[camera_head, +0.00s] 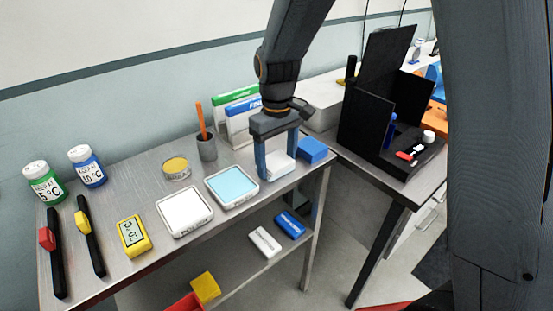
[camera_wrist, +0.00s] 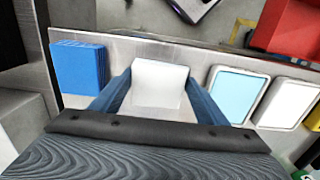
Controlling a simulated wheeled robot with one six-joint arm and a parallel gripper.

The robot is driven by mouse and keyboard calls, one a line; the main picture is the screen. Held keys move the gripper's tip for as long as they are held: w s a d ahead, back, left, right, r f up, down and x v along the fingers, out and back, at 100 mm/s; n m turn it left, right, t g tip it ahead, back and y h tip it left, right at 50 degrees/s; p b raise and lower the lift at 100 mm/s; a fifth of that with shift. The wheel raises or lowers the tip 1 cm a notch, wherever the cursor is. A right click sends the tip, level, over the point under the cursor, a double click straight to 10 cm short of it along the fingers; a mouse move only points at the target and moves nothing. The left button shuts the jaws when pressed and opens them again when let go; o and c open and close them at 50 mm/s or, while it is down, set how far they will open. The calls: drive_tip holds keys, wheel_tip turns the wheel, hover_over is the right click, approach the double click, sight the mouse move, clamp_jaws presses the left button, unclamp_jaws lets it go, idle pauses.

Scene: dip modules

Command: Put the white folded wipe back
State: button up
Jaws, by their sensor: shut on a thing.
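The white folded wipe (camera_head: 279,166) is between the two fingers of my gripper (camera_head: 278,160) at the right end of the steel table. In the wrist view the white wipe (camera_wrist: 159,84) sits between the blue fingers of my gripper (camera_wrist: 158,98), which are shut on it. A blue folded wipe (camera_head: 312,150) stands just to the right of it, and shows at the left in the wrist view (camera_wrist: 80,68). Whether the white wipe touches the tabletop is hard to tell.
A tray with a light blue pad (camera_head: 232,186) and a tray with a white pad (camera_head: 185,212) lie left of my gripper. A cup with an orange stick (camera_head: 206,145), a round tin (camera_head: 176,169) and upright boxes (camera_head: 238,116) stand behind. A lower shelf holds white (camera_head: 265,242) and blue (camera_head: 289,224) blocks.

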sight(278, 162)
drive_tip(key=shift+f, duration=0.1)
drive_tip(key=o, duration=1)
wheel_tip(278, 162, up, 12)
drive_tip(key=b, duration=0.3)
drive_tip(key=s+d+f+m, duration=0.2)
drive_tip(key=s+d+f, duration=0.2)
drive_tip(key=s+d, duration=0.1)
drive_tip(key=s+d+f+m, duration=0.2)
drive_tip(key=s+d+f, duration=0.2)
drive_tip(key=f, duration=0.1)
drive_tip(key=s+d+f+m, duration=0.2)
drive_tip(key=s+d+f, duration=0.2)
drive_tip(key=s+d, duration=0.1)
drive_tip(key=shift+s+d+f+m+t, duration=0.3)
drive_tip(key=shift+s+m+t, duration=0.05)
drive_tip(key=shift+m+t, duration=0.05)
